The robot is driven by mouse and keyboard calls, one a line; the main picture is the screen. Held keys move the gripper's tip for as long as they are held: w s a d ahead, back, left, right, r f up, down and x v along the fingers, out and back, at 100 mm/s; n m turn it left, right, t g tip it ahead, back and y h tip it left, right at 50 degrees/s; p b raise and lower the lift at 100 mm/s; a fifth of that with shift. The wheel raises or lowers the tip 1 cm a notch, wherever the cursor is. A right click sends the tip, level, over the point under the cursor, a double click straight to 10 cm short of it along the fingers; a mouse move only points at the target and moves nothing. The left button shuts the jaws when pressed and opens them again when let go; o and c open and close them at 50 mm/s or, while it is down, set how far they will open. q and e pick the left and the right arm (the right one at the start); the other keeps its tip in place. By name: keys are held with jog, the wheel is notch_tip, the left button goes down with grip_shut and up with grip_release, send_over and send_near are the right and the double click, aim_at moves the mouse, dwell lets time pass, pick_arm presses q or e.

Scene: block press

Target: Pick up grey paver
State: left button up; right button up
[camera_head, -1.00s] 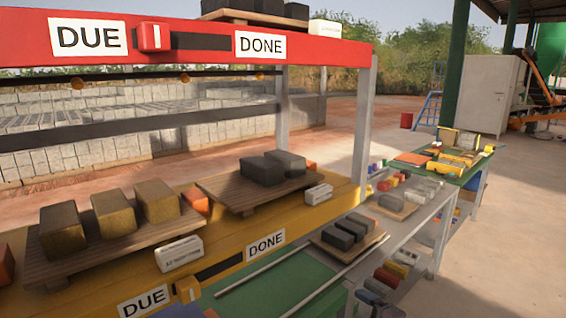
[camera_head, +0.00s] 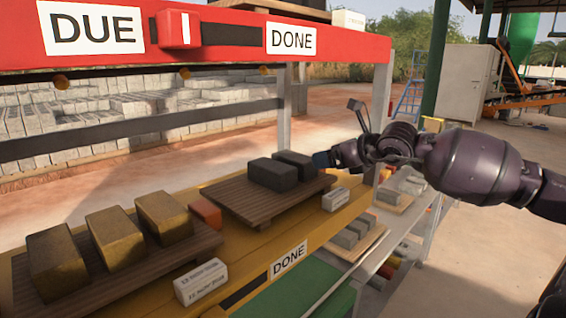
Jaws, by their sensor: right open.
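Two dark grey pavers, a front one (camera_head: 272,174) and a back one (camera_head: 296,164), lie side by side on a wooden pallet (camera_head: 240,200) on the yellow shelf, by the DONE end. Lighter grey pavers (camera_head: 347,238) sit on a small pallet on the lower metal table to the right. My left gripper is not in view.
Several brown pavers (camera_head: 115,238) sit on another pallet (camera_head: 190,248) at the left. A white printed block (camera_head: 201,282), another white block (camera_head: 335,199) and an orange block (camera_head: 205,213) stand on the yellow shelf. The red upper beam (camera_head: 225,32) and a grey post (camera_head: 284,105) border the space.

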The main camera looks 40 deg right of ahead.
aim_at(310, 161)
jog(key=x, duration=0.3)
jog(key=shift+b, duration=0.4)
jog(key=shift+w+f, duration=0.15)
jog(key=shift+w, duration=0.3)
jog(key=shift+w+f, duration=0.2)
jog(key=shift+w, duration=0.3)
jog(key=shift+b+x, duration=0.35)
jog(key=shift+x, duration=1.7)
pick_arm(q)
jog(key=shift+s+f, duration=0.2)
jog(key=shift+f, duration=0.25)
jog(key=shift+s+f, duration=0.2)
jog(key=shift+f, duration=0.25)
pick_arm(e)
jog(key=shift+w+d+f, duration=0.15)
jog(key=shift+w+f, duration=0.1)
jog(key=shift+f, duration=0.05)
